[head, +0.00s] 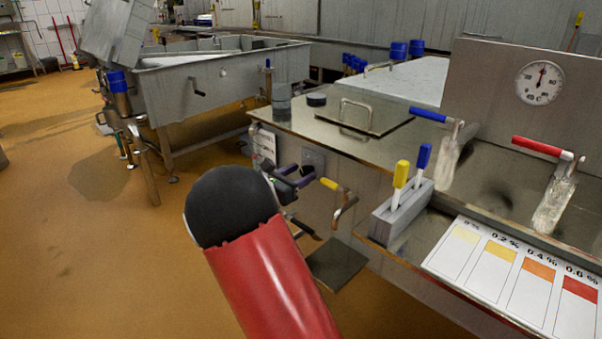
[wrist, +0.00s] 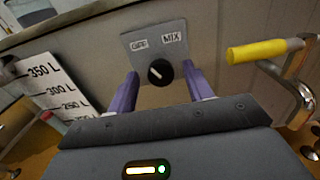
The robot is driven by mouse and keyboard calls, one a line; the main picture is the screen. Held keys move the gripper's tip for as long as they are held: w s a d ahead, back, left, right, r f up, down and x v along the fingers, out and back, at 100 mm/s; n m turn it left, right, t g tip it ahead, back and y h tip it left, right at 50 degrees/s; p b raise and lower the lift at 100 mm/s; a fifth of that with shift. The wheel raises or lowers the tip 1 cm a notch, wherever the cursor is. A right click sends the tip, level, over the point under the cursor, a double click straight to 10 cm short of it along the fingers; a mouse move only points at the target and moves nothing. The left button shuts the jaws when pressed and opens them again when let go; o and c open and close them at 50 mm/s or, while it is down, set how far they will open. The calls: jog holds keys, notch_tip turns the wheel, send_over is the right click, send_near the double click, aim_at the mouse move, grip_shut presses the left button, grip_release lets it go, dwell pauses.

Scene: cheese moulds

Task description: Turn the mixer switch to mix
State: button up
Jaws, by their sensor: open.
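The mixer switch is a round black knob (wrist: 160,73) on a grey plate marked OFF at left and MIX at right. Its white mark points up and left, toward OFF. In the head view the switch plate (head: 313,158) is on the side of the steel vat, and the knob is too small to read. My gripper (wrist: 160,69) is open, with one purple finger on each side of the knob. Whether the fingers touch it I cannot tell. In the head view my gripper (head: 298,175) is close in front of the plate.
A yellow-handled valve (wrist: 265,51) is just right of my gripper; the handle shows in the head view (head: 330,184) too. A litre scale (wrist: 52,88) is at left. A grey holder (head: 400,212) with blue and yellow-topped items stands at the vat's edge. Floor at left is clear.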

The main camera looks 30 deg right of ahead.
jog(key=shift+w+d, duration=0.15)
jog(key=shift+d, duration=0.35)
jog(key=shift+c, duration=0.3)
jog(key=c, duration=0.9)
